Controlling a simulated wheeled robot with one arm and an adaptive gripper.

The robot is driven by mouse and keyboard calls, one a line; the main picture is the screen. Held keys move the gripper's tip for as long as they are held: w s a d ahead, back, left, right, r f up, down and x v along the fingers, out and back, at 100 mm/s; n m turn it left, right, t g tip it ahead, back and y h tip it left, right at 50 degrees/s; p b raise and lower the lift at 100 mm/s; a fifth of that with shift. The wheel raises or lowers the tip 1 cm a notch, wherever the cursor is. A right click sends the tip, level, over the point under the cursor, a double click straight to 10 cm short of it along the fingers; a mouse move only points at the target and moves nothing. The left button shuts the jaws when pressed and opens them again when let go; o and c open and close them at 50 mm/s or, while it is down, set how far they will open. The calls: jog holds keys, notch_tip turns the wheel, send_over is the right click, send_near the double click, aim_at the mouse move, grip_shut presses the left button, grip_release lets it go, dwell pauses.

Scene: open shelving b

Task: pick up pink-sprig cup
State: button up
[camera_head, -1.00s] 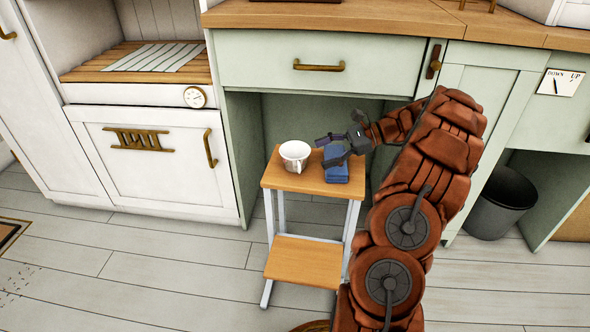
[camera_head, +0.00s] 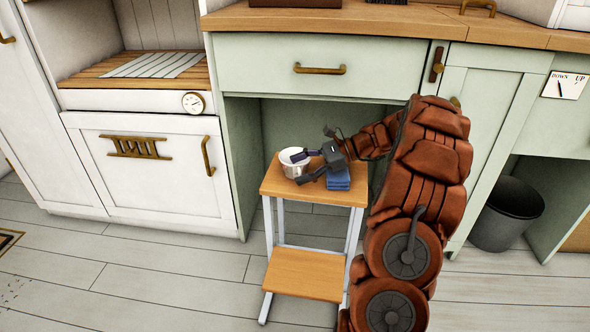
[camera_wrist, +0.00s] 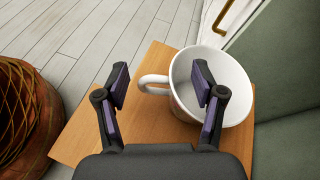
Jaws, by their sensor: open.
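The pink-sprig cup (camera_head: 291,163) stands upright on the wooden top of a small step stool (camera_head: 273,187). It looks white, and its sprig pattern is too small to make out. In the wrist view the cup (camera_wrist: 236,88) shows its open mouth, with its handle (camera_wrist: 153,84) pointing left. My gripper (camera_head: 302,167) is open and empty at the cup's right side in the head view. In the wrist view my gripper (camera_wrist: 160,85) has its right finger overlapping the cup's mouth and its left finger left of the handle. I cannot tell whether a finger touches the cup.
A folded blue cloth-like item (camera_head: 339,180) lies on the stool top, right of the cup and partly under my gripper. Green cabinet panels (camera_head: 243,150) stand behind and left of the stool. A dark bin (camera_head: 507,213) stands at right. Floor left of the stool is clear.

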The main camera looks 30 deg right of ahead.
jog(key=c, duration=1.3)
jog(key=shift+o, duration=0.2)
